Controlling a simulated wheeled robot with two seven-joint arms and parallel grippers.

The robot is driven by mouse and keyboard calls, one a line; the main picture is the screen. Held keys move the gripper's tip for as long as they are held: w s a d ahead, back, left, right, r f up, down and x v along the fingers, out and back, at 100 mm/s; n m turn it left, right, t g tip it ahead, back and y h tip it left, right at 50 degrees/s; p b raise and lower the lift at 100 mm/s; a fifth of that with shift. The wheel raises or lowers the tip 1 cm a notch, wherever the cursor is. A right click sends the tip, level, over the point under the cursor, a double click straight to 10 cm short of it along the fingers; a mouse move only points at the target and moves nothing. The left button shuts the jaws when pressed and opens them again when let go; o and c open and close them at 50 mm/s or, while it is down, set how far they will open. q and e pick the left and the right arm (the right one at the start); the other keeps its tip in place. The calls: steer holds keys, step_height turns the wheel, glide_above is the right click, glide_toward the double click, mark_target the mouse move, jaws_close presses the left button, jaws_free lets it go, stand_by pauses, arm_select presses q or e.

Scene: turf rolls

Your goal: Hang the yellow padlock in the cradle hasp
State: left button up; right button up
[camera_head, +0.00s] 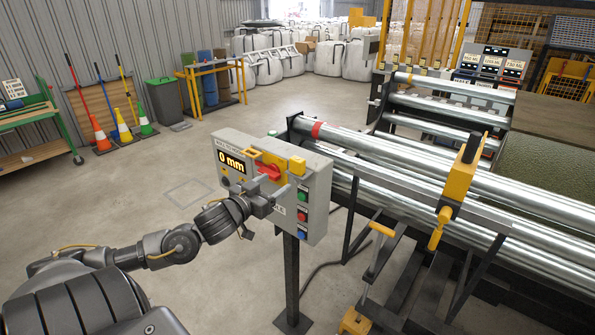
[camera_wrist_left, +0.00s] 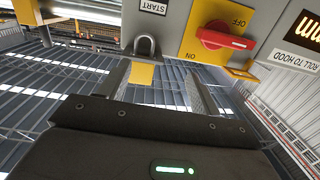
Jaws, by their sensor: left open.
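The yellow padlock (camera_head: 297,165) is at the upper right of the grey control box, right of the red switch (camera_head: 268,171). In the left wrist view its yellow body (camera_wrist_left: 141,74) and dark shackle (camera_wrist_left: 147,46) show between my finger lines. A yellow open frame, seemingly the cradle hasp (camera_head: 250,153), sits at the upper left of the switch; it also shows in the wrist view (camera_wrist_left: 240,73). My left gripper (camera_head: 281,187) is open in front of the box, just below the padlock. Its fingers (camera_wrist_left: 160,88) stand either side of the padlock; contact cannot be told. My right gripper is not seen.
The control box (camera_head: 318,190) stands on a dark post, with coloured buttons on its right. Steel rollers (camera_head: 400,165) and a yellow clamp (camera_head: 460,175) lie close to the right. Open concrete floor (camera_head: 190,180) is on the left.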

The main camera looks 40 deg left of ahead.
mark_target(294, 166)
arm_select(q)
steer(key=shift+t+h, duration=0.3)
steer(key=shift+h, duration=0.1)
steer(key=shift+w+d+r+p, duration=0.2)
steer(key=shift+w+d+r, duration=0.15)
steer(key=shift+w+r, duration=0.35)
steer(key=shift+w+d+r+p, duration=0.2)
steer(key=shift+w+d+r, duration=0.15)
steer(key=shift+w, duration=0.65)
steer(key=shift+w+d+r+p, duration=0.2)
steer(key=shift+w+d+r, duration=0.1)
steer(key=shift+w+r, duration=0.45)
steer(key=shift+w, duration=0.25)
steer(key=w+p, duration=0.2)
steer(key=w, duration=0.2)
steer(key=shift+w, duration=0.15)
steer(key=shift+w+f, duration=0.15)
steer(key=shift+w, duration=0.15)
steer(key=shift+c, duration=0.2)
